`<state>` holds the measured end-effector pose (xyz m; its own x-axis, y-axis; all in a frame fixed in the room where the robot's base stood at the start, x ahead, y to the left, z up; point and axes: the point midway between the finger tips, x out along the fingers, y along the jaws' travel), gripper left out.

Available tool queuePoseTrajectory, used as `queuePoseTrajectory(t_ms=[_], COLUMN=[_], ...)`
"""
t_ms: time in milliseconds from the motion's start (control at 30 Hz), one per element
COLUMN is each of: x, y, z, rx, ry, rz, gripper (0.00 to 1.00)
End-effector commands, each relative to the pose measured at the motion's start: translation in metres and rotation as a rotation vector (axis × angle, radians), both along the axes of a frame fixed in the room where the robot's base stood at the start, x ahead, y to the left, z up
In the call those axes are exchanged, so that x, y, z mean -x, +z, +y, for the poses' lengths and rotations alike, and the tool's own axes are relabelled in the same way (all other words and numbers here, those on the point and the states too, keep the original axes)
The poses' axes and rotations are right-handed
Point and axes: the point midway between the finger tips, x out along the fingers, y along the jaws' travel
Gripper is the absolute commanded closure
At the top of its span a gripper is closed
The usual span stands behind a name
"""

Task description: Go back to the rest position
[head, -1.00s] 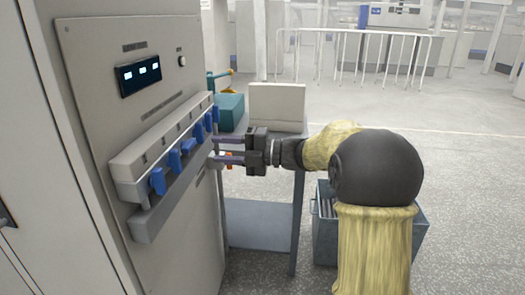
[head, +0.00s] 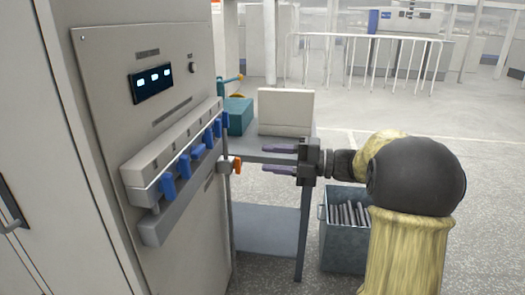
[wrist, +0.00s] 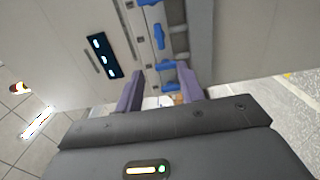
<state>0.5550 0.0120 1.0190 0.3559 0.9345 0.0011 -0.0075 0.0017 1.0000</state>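My gripper (head: 284,158) is in the middle of the head view, to the right of the grey machine panel. Its two purple fingers point left and stand apart with nothing visible between them. They do not touch the panel. In the wrist view my gripper (wrist: 158,92) shows its two fingers spread apart, with the panel beyond. The panel carries a bobbin tray (head: 160,222) with a row of several blue levers (head: 197,152). An orange-handled valve (head: 237,166) sits at the panel's right edge, left of the fingers.
A grey table (head: 262,230) with a white box (head: 286,111) and a teal box (head: 238,115) stands behind my gripper. A grey bin (head: 345,256) with several dark strips stands on the floor below my arm. The floor at the right is open.

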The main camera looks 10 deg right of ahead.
Motion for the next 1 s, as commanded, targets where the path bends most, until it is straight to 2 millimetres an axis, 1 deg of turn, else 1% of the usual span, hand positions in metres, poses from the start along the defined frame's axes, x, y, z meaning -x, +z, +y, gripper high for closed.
queuePoseTrajectory(t_ms=[67,167,267,367,400,467,567,667,767,800,867,900,967,1000], x=[-0.005,-0.019,-0.037,-0.051,-0.054,-0.057,-0.056,-0.045,-0.026,-0.015,0.004,0.018,0.041,0.057], y=[0.000,0.000,-0.004,-0.013,-0.019,-0.029,-0.050,-0.077,-0.108,-0.121,-0.141,-0.154,-0.173,-0.185], z=[0.003,0.006,0.006,0.001,-0.003,-0.008,-0.019,-0.030,-0.038,-0.041,-0.044,-0.045,-0.045,-0.044], rx=[-0.011,-0.044,-0.096,-0.159,-0.183,-0.224,-0.289,-0.353,-0.414,-0.436,-0.469,-0.488,-0.514,-0.531], ry=[-0.041,-0.149,-0.307,-0.480,-0.549,-0.649,-0.813,-0.974,-1.130,-1.192,-1.284,-1.344,-1.430,-1.485], rz=[0.017,0.065,0.149,0.260,0.310,0.388,0.532,0.687,0.857,0.928,1.037,1.112,1.224,1.297], gripper=[0.62,0.62,0.62,0.62,0.62,0.62,0.62,0.62,0.62,0.62,0.62,0.62,0.62,0.62])
